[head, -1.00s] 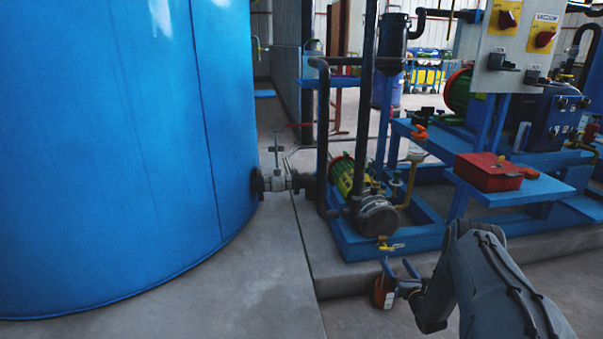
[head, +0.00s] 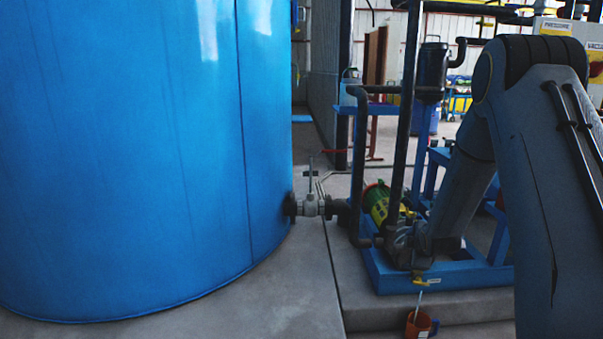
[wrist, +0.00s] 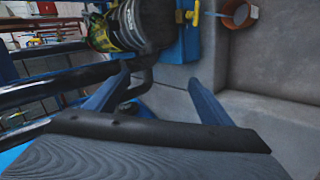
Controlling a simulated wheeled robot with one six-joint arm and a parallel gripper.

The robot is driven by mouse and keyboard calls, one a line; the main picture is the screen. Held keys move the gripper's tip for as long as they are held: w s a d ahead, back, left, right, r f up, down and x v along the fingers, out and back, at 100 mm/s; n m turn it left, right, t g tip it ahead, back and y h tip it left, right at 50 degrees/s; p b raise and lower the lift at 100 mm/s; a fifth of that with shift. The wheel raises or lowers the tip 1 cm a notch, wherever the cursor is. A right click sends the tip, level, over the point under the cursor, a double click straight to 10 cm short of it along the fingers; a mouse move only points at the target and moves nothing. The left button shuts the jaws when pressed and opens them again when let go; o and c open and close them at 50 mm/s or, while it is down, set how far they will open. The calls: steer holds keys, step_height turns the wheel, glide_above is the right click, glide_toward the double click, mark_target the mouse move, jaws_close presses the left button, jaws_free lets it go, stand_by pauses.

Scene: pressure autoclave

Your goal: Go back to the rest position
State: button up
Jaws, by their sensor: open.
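My gripper (wrist: 160,80) is open and empty in the wrist view, its two blue fingers spread apart. In the head view my raised arm fills the right side, and I cannot make out the fingers. An orange cup (head: 420,325) stands on the floor below the pump skid, with a thin light stick rising from it. The cup also shows at the top right of the wrist view (wrist: 237,14), apart from the fingers.
A large blue tank (head: 130,150) fills the left. A valve (head: 312,206) joins it to pipework and a green and yellow pump (head: 378,203) on a blue skid (head: 440,277). My arm partly covers this equipment. Bare floor (head: 250,310) lies in front.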

steer(key=s+a+r+m+g, duration=0.2)
steer(key=s+a+r+m, duration=0.25)
steer(key=s, duration=0.75)
steer(key=s+a+r+m+g+y, duration=0.1)
steer(key=s+a+r+m+g, duration=0.2)
steer(key=s+a+m, duration=0.55)
steer(key=s+a+r+m+g, duration=0.2)
steer(key=s+r, duration=0.2)
steer(key=s, duration=1)
steer(key=s+a+n+g, duration=0.1)
steer(key=s+a+n, duration=0.2)
steer(key=s+a, duration=0.5)
steer(key=s+a+n+g, duration=0.2)
steer(key=s+a+n, duration=0.25)
steer(key=a, duration=0.75)
steer(key=d+r+m+p, duration=0.3)
steer(key=d+r+p, duration=0.6)
steer(key=r+p, duration=0.4)
steer(key=d+r+m+p, duration=0.4)
steer(key=d+r+p, duration=0.6)
steer(key=r+p, duration=0.3)
steer(key=shift+s+d+p, duration=0.3)
steer(key=shift+p, duration=0.2)
steer(key=shift+m, duration=0.25)
